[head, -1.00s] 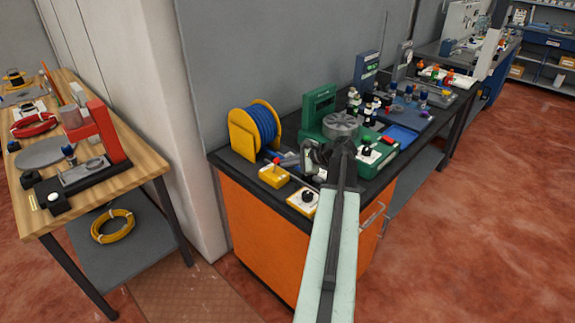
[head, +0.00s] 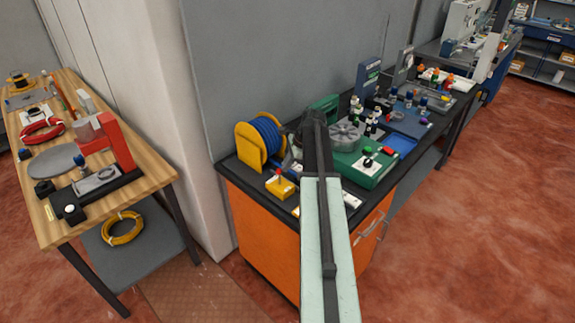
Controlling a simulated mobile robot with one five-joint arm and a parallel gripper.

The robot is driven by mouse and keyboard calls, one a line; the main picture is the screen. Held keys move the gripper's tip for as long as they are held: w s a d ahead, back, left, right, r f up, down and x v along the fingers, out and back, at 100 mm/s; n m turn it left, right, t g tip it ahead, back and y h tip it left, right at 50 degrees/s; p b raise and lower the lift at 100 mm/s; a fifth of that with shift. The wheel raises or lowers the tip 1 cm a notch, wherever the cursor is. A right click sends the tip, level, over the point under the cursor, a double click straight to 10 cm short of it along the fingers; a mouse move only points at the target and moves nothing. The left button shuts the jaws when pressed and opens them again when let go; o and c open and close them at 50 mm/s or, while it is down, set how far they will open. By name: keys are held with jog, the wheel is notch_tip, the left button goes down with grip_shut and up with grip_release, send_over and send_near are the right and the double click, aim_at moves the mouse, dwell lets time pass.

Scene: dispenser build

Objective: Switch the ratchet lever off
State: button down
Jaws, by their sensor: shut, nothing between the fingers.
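A small yellow box with a red-tipped upright lever (head: 281,183) stands near the left front of the orange cabinet's dark top; it looks like the ratchet lever, but I cannot read a label. My gripper (head: 296,151) shows only in part, just left of my dark arm, between the yellow reel and the green machine. It is shut and empty, behind the lever box and apart from it. Its fingertips are too small and covered to make out. My arm hides most of a second box with a dark knob in front.
A yellow reel of blue cable (head: 259,143) stands left of my arm. A green machine with a grey round plate (head: 345,136) and a green box with knobs (head: 367,165) stand right. A wooden table (head: 150,180) is at left. Red floor is free at right.

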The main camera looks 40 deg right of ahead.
jog(key=shift+w+a+g, duration=0.2)
jog(key=shift+w+g, duration=0.6)
jog(key=shift+w, duration=0.05)
jog(key=shift+r+p, duration=0.1)
jog(key=shift+p, duration=0.2)
jog(key=shift+s+a+r+p, duration=0.1)
jog(key=shift+r+p, duration=0.6)
jog(key=shift+r, duration=0.1)
jog(key=shift+f, duration=0.1)
jog(key=p+v, duration=0.9)
jog(key=v, duration=0.1)
jog(key=shift+w+p, duration=0.3)
jog(key=shift+w, duration=0.05)
